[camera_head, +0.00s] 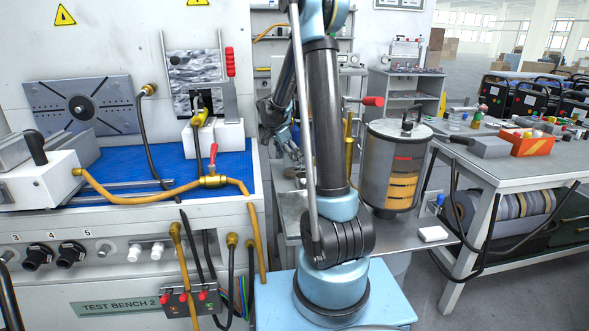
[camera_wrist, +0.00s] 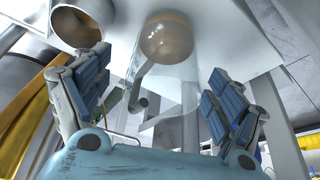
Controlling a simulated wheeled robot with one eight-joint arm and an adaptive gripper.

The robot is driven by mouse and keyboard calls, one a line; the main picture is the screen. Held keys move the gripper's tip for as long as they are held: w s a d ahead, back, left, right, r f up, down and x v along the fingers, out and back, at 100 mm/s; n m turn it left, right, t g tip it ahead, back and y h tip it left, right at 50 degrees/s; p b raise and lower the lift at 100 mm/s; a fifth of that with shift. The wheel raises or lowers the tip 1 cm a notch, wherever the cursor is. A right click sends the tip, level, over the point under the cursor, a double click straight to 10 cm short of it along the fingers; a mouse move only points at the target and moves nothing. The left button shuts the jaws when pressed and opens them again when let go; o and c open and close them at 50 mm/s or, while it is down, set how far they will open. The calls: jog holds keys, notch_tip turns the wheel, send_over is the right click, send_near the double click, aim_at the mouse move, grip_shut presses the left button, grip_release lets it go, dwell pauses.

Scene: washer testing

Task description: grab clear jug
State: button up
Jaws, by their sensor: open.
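My gripper (camera_wrist: 158,65) is open in the wrist view, with blue-padded fingers apart at left and right. A faint, see-through rounded form, which looks like the clear jug (camera_wrist: 172,78), shows between the fingers. Its outline is hard to make out, and I cannot tell whether either finger touches it. A grey bar with a round end shows through or beside it. In the head view my arm covers much of the middle, and I cannot make out the jug there.
A brownish dome (camera_wrist: 166,38) shows beyond the gap between the fingers. A large glass-walled cylinder (camera_head: 375,165) with yellow bands stands right of my arm. Test bench 2 (camera_head: 130,307) is at left. A grey table (camera_head: 510,159) with an orange box (camera_head: 528,145) is at right.

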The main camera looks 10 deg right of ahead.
jog(key=shift+w+x, duration=0.2)
jog(key=shift+x, duration=1.4)
jog(key=shift+w+x, duration=0.2)
jog(key=shift+x, duration=1.4)
jog(key=shift+d+r, duration=0.1)
jog(key=shift+r, duration=0.1)
jog(key=c, duration=1.1)
